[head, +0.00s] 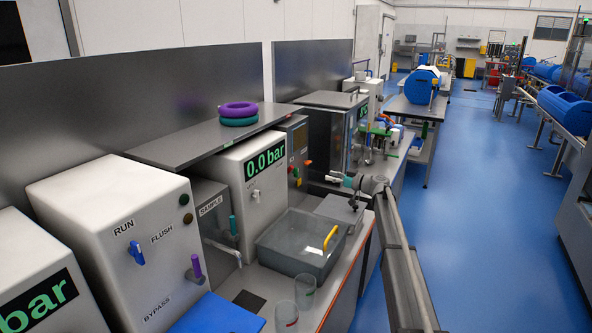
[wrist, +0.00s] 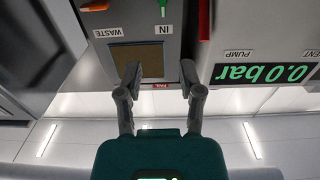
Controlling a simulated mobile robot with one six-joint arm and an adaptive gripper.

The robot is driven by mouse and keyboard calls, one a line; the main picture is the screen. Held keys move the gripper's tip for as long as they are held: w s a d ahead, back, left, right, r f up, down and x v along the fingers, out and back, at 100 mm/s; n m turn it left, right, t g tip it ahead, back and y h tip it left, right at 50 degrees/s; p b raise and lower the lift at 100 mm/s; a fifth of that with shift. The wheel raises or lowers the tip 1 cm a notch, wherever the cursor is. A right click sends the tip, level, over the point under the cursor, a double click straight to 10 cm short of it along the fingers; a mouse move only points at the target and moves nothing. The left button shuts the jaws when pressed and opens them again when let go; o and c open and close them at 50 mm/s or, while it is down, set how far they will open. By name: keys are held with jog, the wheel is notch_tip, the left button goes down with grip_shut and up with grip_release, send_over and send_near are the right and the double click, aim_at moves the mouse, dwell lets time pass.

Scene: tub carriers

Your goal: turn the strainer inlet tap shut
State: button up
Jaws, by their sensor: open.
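A grey unit (head: 298,130) stands just beyond the white 0.0 bar box in the head view. Upside down in the wrist view, its face carries the labels IN and WASTE. A green tap handle (wrist: 162,6) by IN is cut by the top edge; it lines up with the picture's vertical. An orange handle (wrist: 95,6) sits by WASTE. My gripper (wrist: 160,78) is open and empty, its fingers spread before the unit's upper part, apart from the green handle. In the head view my gripper (head: 333,178) shows small, right of the unit.
The white 0.0 bar box (head: 253,195) stands beside the unit, its PUMP label showing in the wrist view. A grey tub (head: 268,246) with a yellow handle and two clear beakers stand in front. A shelf (head: 190,150) with purple and teal rings overhangs. The blue floor at right is clear.

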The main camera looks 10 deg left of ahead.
aim_at(295, 172)
jog(key=x, duration=1.5)
jog(key=shift+s, duration=0.25)
